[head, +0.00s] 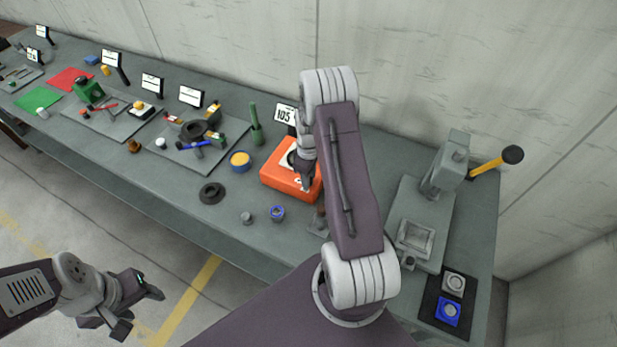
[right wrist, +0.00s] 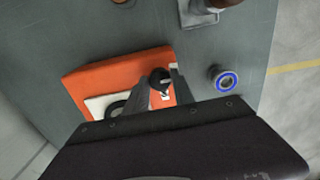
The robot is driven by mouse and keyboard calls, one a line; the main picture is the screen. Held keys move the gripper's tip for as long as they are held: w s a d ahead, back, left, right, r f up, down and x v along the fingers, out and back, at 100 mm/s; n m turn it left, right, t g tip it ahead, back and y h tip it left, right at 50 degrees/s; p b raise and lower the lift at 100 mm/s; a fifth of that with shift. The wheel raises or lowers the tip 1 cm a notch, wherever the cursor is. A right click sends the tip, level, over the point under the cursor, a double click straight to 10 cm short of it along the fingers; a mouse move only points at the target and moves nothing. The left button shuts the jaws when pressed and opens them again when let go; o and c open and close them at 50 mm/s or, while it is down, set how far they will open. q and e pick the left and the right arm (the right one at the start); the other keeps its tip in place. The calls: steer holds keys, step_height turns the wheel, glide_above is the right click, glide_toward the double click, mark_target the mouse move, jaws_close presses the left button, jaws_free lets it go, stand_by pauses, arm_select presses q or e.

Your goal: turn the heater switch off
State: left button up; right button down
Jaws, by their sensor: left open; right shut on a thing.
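The heater is an orange box (head: 279,178) on the bench, with a sign reading 105 (head: 284,115) behind it. In the right wrist view the heater (right wrist: 100,75) has a dark round switch knob (right wrist: 160,77) with a pale mark, near one end. My right gripper (head: 306,184) reaches down onto the heater's front right. In the right wrist view its two fingers (right wrist: 159,85) are shut on the knob, one on either side. My arm hides part of the heater in the head view. My left gripper (head: 141,312) is open and empty, over the floor in front of the bench.
A blue-rimmed ring (head: 277,213), a small grey part (head: 246,218) and a black flanged ring (head: 211,193) lie in front of the heater. A yellow-topped tin (head: 240,160) stands left of it. A grey press (head: 445,175) with a yellow lever stands at right.

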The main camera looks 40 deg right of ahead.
steer(key=shift+w, duration=0.1)
steer(key=c, duration=1.1)
jaws_free()
steer(key=shift+o, duration=0.2)
step_height(320, 180, up, 9)
steer(key=b, duration=0.2)
steer(key=shift+a, duration=0.1)
